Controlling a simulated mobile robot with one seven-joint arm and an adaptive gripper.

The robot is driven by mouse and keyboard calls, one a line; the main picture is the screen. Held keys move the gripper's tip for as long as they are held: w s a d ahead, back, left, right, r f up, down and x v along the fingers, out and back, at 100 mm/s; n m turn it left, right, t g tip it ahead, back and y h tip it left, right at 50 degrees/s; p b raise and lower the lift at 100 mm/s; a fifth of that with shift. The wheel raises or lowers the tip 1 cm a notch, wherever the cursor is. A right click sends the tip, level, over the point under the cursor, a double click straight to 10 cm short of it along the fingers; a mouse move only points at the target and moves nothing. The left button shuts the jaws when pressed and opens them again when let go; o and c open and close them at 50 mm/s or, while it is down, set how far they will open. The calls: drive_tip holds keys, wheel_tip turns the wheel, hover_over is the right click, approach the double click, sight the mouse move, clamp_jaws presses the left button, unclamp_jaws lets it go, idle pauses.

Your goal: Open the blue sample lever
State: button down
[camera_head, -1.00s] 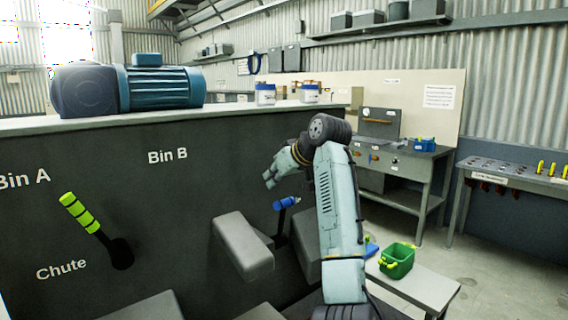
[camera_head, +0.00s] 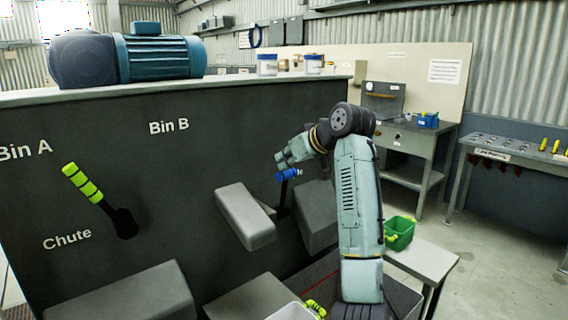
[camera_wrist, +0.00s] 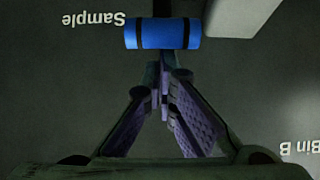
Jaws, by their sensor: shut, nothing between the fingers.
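The blue sample lever handle (camera_head: 288,174) sticks out from the dark machine panel (camera_head: 120,240) near its right part, on a dark stem. In the wrist view the blue handle (camera_wrist: 163,33) lies crosswise at the top, with black bands, beside the upside-down word "Sample". My gripper (camera_head: 279,160) is just above and left of the handle in the head view. In the wrist view my gripper (camera_wrist: 163,88) is shut and empty, its fingertips together just below the handle in the picture, in front of the dark stem. Whether they touch the stem or handle I cannot tell.
A yellow-green chute lever (camera_head: 82,183) is at the left of the panel. Grey chute housings (camera_head: 245,215) jut out beside and below the blue lever. A green bin (camera_head: 399,233) stands on a small bench (camera_head: 430,262) at the right. The floor beyond is clear.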

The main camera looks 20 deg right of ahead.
drive_tip(key=shift+s+f, duration=0.1)
drive_tip(key=shift+f, duration=0.1)
drive_tip(key=shift+s+d+f+t+y+b, duration=0.15)
drive_tip(key=shift+s+t+y+b, duration=0.35)
drive_tip(key=shift+t+b, duration=0.6)
drive_tip(key=s+d+f+t+y+b, duration=0.1)
drive_tip(key=s+f+t+b, duration=0.1)
drive_tip(key=s+b, duration=0.3)
drive_tip(key=s+d+f+t+y+b, duration=0.1)
drive_tip(key=s+d+f+t+b, duration=0.1)
drive_tip(key=b, duration=0.8)
drive_tip(key=shift+s+d+f+t, duration=0.3)
drive_tip(key=shift+s+f+t, duration=0.4)
drive_tip(key=shift+s+f, duration=0.55)
drive_tip(key=shift+s, duration=0.15)
